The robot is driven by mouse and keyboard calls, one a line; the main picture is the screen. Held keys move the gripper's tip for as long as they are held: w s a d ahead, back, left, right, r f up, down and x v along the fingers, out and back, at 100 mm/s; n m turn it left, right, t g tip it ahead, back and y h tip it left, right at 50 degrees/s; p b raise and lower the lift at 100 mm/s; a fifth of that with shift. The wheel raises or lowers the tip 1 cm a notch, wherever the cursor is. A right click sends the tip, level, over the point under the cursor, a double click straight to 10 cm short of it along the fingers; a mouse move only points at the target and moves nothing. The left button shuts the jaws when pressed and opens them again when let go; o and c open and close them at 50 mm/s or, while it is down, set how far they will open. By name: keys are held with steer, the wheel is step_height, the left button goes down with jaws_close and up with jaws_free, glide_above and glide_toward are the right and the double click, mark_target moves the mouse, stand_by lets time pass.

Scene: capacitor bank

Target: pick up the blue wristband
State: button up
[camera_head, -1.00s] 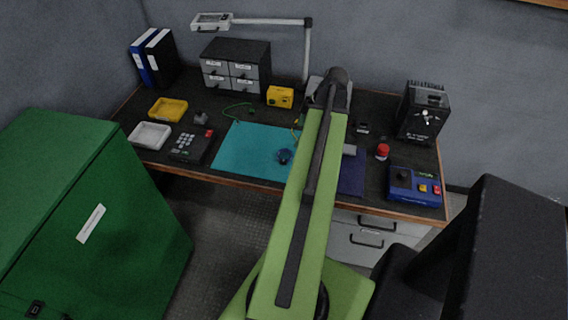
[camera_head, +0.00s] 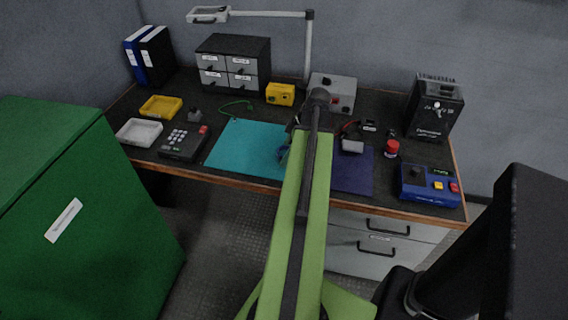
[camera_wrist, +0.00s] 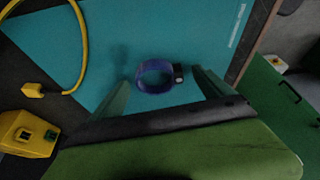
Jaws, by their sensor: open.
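The blue wristband (camera_wrist: 155,76) is a dark blue ring with a small dark block on its right side. It lies on the teal mat (camera_wrist: 110,30) in the wrist view. My gripper (camera_wrist: 160,88) is open, with one finger to the left of the wristband and one to the right. It is empty, and I cannot tell how high it is above the mat. In the head view the wristband (camera_head: 283,153) is a small dark blue shape beside my arm, which partly hides it.
A yellow cord (camera_wrist: 83,50) and a yellow box (camera_wrist: 27,134) are at left in the wrist view. A dark blue mat (camera_head: 350,172), a red-capped jar (camera_head: 392,149) and a blue control box (camera_head: 429,185) are right of my arm. A green cabinet (camera_head: 90,220) stands at left.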

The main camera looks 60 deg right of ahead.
steer(key=c, duration=1.4)
steer(key=shift+r+p, duration=0.6)
steer(key=shift+p, duration=0.2)
step_height(320, 180, up, 4)
steer(key=p, duration=0.4)
steer(key=s+d+r+p, duration=0.1)
steer(key=s+r+p, duration=0.4)
steer(key=s, duration=0.6)
steer(key=shift+s+d+r+p, duration=0.25)
steer(key=shift+s+r+p, duration=0.05)
steer(key=shift+r+p, duration=0.1)
